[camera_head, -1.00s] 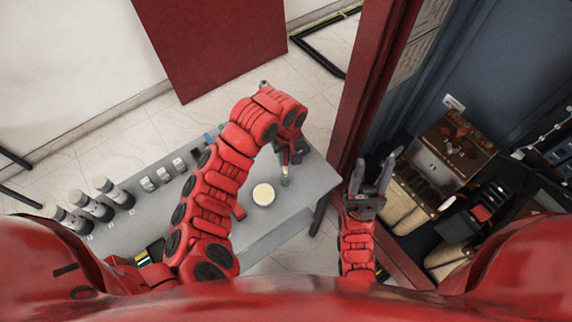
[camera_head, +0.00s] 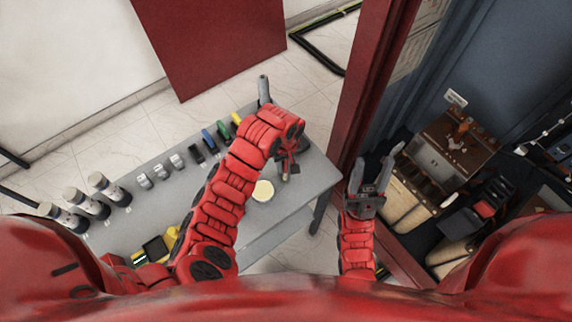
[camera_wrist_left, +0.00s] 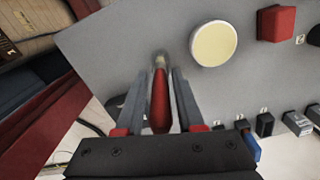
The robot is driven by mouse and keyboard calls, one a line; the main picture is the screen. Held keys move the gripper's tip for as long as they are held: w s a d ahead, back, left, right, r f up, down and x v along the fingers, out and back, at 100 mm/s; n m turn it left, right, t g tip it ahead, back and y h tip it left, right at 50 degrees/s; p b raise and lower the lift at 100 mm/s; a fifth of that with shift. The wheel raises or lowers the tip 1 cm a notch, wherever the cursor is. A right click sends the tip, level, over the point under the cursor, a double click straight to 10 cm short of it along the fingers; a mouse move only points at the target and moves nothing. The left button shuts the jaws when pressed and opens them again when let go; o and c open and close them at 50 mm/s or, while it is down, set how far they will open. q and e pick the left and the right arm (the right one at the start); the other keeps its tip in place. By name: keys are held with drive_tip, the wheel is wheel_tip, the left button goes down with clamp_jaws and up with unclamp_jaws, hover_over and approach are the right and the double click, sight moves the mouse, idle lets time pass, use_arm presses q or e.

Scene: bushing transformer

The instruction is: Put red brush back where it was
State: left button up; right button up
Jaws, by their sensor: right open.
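The red brush (camera_wrist_left: 160,98) shows in the left wrist view. Its red handle is between the fingers of my left gripper (camera_wrist_left: 164,80), which is shut on it. Its pale tip points away from the wrist, over the grey table (camera_wrist_left: 110,45). In the head view my left gripper (camera_head: 290,170) is over the table's right end, beside a round cream-coloured disc (camera_head: 262,191), and the brush is mostly hidden there. I cannot tell if the brush tip touches the table. My right gripper (camera_head: 373,172) is open and empty, right of the table.
A red block (camera_wrist_left: 276,23) lies near the disc.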

use_arm(q)
drive_tip(key=shift+o, duration=1)
